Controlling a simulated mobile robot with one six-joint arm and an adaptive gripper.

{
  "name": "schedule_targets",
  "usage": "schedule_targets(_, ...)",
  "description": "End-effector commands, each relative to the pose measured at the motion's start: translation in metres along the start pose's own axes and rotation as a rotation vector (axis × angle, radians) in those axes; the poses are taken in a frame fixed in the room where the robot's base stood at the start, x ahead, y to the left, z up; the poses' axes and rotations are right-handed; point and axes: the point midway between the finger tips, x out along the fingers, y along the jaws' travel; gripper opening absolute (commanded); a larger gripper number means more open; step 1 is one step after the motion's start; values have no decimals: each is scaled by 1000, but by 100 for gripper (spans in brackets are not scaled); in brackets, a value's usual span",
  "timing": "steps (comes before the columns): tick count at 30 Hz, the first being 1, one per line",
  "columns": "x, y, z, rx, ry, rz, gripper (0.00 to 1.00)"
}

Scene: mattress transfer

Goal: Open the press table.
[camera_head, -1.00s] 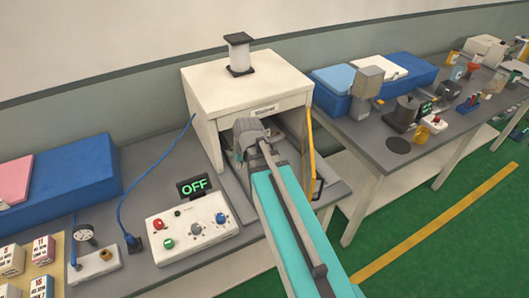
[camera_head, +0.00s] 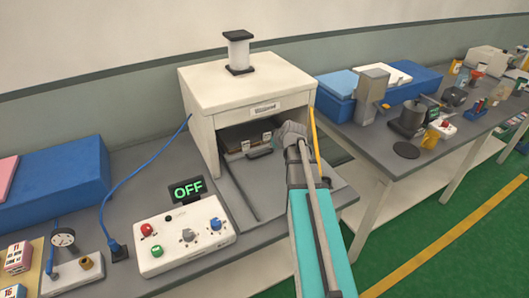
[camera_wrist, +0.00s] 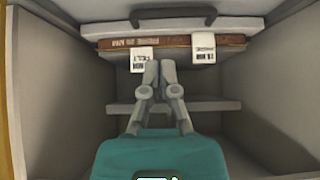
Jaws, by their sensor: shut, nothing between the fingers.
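The press (camera_head: 247,88) is a white box with an open front on the grey bench. Inside it a dark slab with two light tags (camera_head: 240,134) lies on the press table, and the slab's printed edge (camera_wrist: 172,42) shows upside down in the wrist view. A dark handle (camera_head: 260,153) is on the table's front; it also shows in the wrist view (camera_wrist: 173,18). My gripper (camera_wrist: 159,68) is shut and empty in the wrist view, apart from the handle. In the head view my wrist is at the opening's right side and the fingertips are hidden.
A white control box (camera_head: 186,236) with knobs and an OFF display (camera_head: 188,189) stand left of the press. A yellow upright edge (camera_head: 314,130) is close to my arm at the opening's right. The grey bench surface before the opening is clear.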

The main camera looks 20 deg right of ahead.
Motion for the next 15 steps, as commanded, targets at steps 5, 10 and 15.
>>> schedule_targets(5,0,0,0,0,-1,0,0)
schedule_targets(10,4,0,1,0,-2,0,0)
schedule_targets(15,13,0,1,0,-2,0,0)
